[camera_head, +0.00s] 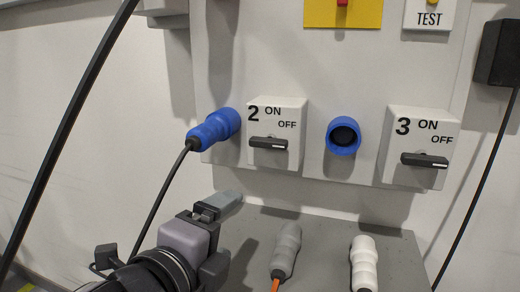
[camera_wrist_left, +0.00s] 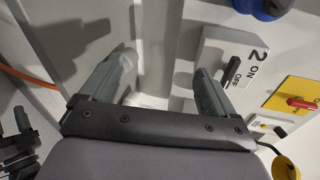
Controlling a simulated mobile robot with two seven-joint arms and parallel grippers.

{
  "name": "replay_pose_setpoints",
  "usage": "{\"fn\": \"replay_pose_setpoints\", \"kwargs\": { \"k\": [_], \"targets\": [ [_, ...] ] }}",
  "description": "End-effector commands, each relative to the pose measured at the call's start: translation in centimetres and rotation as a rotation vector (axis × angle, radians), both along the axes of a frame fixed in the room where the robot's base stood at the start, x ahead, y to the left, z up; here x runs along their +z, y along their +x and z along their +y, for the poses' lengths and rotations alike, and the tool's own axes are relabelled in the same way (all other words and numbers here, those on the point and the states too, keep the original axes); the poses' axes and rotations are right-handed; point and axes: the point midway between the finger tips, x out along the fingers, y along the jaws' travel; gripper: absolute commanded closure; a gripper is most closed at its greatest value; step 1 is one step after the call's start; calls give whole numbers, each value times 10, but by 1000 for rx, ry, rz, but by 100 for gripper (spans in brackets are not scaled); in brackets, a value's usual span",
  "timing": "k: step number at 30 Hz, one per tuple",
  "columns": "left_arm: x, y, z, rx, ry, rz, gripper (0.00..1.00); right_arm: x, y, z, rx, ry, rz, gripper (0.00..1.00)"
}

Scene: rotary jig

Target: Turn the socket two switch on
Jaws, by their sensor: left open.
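The socket two switch (camera_head: 268,143) is a black handle on a white box (camera_head: 291,115) marked 2, ON and OFF. The handle lies level, with its marked end to the right on the OFF side. In the left wrist view the handle (camera_wrist_left: 231,71) shows just beyond one finger. My left gripper (camera_head: 222,205) is below and left of the box in the head view, apart from the handle. In the left wrist view its two fingers (camera_wrist_left: 162,78) are spread with nothing between them. Dark parts at that view's lower left may be my right gripper; its jaws are unclear.
A blue plug (camera_head: 215,129) with a black cable sits left of the box. A blue socket (camera_head: 344,136) and switch box 3 (camera_head: 425,125) are to the right. Grey (camera_head: 286,250) and white (camera_head: 364,262) connectors rest on the grey ledge (camera_head: 325,240) below.

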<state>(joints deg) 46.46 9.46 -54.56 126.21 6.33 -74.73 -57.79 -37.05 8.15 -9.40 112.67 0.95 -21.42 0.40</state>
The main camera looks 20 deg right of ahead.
Motion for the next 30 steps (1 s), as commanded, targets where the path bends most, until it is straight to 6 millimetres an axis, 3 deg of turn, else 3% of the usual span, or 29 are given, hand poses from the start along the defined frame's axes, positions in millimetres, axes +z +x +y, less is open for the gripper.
{"fn": "replay_pose_setpoints", "kwargs": {
  "k": [3,9,18,24,30],
  "targets": [
    [26,-6,-16,-66,166,-189,11,-2,0,0,-1,-1,2,45],
    [57,-16,-35,-135,460,-486,11,-4,-1,-1,-1,-1,3,45],
    [91,-19,-45,-145,896,-871,11,-7,-1,-1,-1,-1,3,45],
    [102,-18,-44,-131,1045,-981,11,-7,-1,0,0,-1,3,45],
    [104,-10,-50,-130,1067,-997,11,-4,0,0,0,0,2,45]
  ]
}}
